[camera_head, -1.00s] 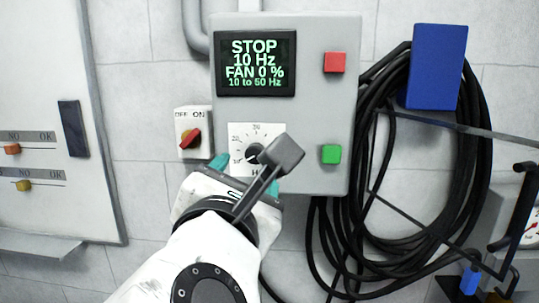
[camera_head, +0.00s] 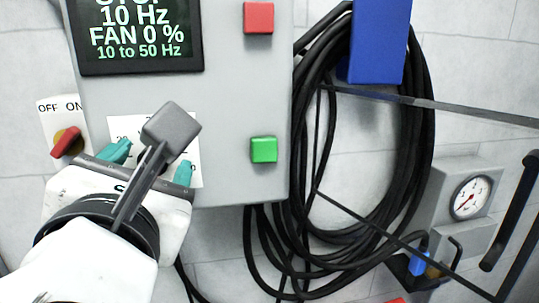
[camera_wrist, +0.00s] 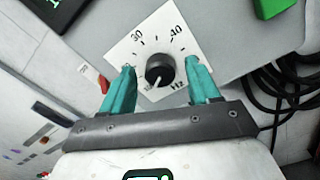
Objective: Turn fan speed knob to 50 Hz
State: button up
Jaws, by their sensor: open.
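The fan speed knob (camera_wrist: 160,72) is black with a pale pointer mark and sits on a white dial plate (camera_wrist: 125,48) marked 30, 40 and Hz. In the wrist view the knob lies between the two teal fingers of my gripper (camera_wrist: 160,88), which is open, with a gap on each side. In the head view my gripper (camera_head: 150,162) is over the dial plate (camera_head: 192,150), and my arm hides the knob. The display (camera_head: 138,38) reads 10 Hz, FAN 0 %, 10 to 50 Hz; its top line is partly cut off.
A red button (camera_head: 258,17) and a green button (camera_head: 263,150) are on the grey box (camera_head: 225,95). A red OFF/ON switch (camera_head: 67,143) is left of my gripper. Coiled black cable (camera_head: 310,170), a blue block (camera_head: 378,40) and a gauge (camera_head: 470,198) are to the right.

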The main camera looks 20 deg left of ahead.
jog(key=c, duration=1)
jog(key=shift+c, duration=0.2)
jog(key=shift+m, duration=0.3)
